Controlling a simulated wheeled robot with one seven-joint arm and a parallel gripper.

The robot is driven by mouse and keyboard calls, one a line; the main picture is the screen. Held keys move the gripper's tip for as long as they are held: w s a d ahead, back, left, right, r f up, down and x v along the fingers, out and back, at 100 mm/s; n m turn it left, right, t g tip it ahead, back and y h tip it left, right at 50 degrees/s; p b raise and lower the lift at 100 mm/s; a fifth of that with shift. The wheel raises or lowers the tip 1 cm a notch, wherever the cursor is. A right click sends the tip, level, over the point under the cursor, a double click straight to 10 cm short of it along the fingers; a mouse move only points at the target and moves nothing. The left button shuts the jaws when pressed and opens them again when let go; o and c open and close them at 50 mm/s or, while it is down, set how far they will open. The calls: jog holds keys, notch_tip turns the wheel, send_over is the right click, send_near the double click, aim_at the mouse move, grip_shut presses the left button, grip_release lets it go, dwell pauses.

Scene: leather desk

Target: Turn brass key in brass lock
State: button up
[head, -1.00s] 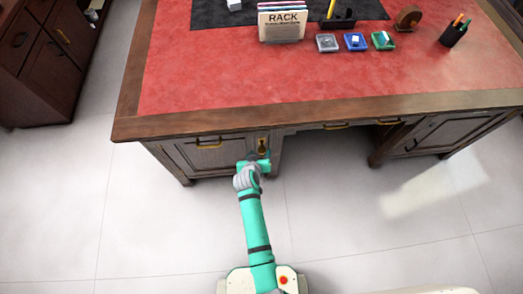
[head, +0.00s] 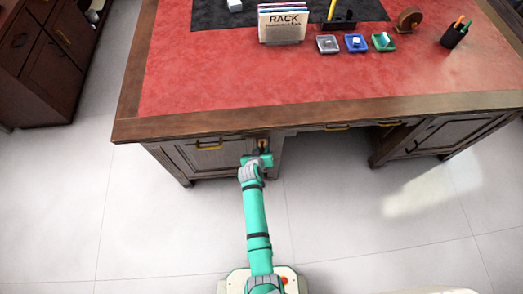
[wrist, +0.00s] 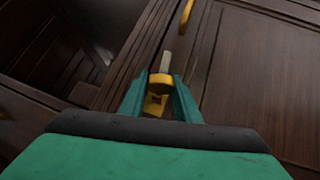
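The brass lock (head: 262,143) is on the dark wooden front of the desk's left pedestal, partly hidden by my gripper in the head view. My gripper (head: 257,158) is right in front of it, a little below. In the wrist view my two green fingers (wrist: 159,88) stand apart, one on each side of a brass piece (wrist: 155,103), which looks like the key. A short grey shaft (wrist: 166,61) shows just beyond it. I cannot tell whether the fingers touch the brass piece.
A brass drawer handle (head: 208,145) is left of the lock, and another (head: 337,127) is to the right. The red desk top (head: 250,85) overhangs the front and carries a book rack (head: 284,27), small trays and a pen cup (head: 454,36). The pale floor in front is clear.

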jog(key=o, duration=0.3)
jog(key=shift+s+a, duration=0.1)
jog(key=shift+c, duration=1.1)
jog(key=shift+d+y, duration=0.25)
jog(key=shift+y, duration=0.05)
jog(key=shift+a+r+m+y, duration=0.1)
jog(key=shift+a+m+y, duration=0.1)
jog(key=shift+m+y, duration=0.55)
jog(key=o, duration=1)
jog(key=shift+o, duration=0.2)
